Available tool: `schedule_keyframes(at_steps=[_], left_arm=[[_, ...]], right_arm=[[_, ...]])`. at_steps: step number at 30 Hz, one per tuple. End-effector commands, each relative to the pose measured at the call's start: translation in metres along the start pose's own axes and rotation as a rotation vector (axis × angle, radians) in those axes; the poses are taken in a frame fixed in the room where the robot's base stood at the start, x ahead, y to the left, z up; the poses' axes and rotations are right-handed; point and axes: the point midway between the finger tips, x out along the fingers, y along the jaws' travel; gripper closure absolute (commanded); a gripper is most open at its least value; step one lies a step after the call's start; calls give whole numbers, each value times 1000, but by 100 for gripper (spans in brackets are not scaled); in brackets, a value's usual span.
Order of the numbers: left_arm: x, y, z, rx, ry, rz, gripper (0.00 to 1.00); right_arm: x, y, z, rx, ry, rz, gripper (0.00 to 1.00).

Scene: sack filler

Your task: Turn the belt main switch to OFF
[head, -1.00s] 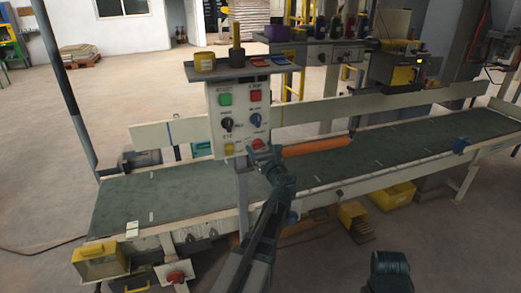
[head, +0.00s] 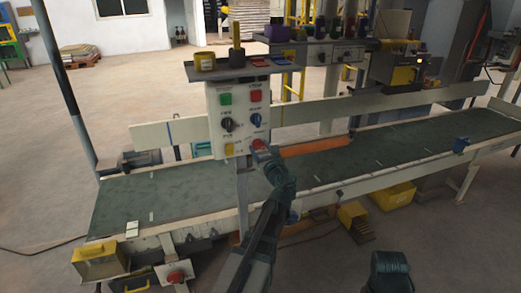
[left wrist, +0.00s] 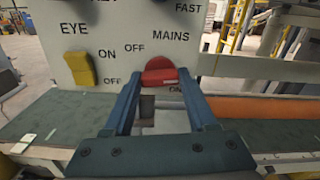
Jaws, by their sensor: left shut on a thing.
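The belt main switch is a red knob (left wrist: 162,74) marked MAINS on the white control panel (head: 213,123). In the left wrist view OFF is printed to its upper left and ON just below its right side. My left gripper (head: 262,150) is at the panel's lower right in the head view. Its two blue-grey fingers (left wrist: 160,98) stand on either side of the red knob and are shut on it. The fingers and the view angle leave the knob's exact setting unclear.
A yellow EYE switch (left wrist: 80,68) sits left of the red knob. Green (head: 225,98) and red (head: 254,96) buttons and two dials are above. A shelf (head: 243,69) with small items tops the panel.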

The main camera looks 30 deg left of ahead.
Motion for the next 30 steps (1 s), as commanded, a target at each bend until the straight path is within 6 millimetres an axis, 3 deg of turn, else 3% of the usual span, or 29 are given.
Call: schedule_keyframes(at_steps=[30], left_arm=[[0,0,0,-955,0,1,98]], right_arm=[[0,0,0,0,0,0,50]])
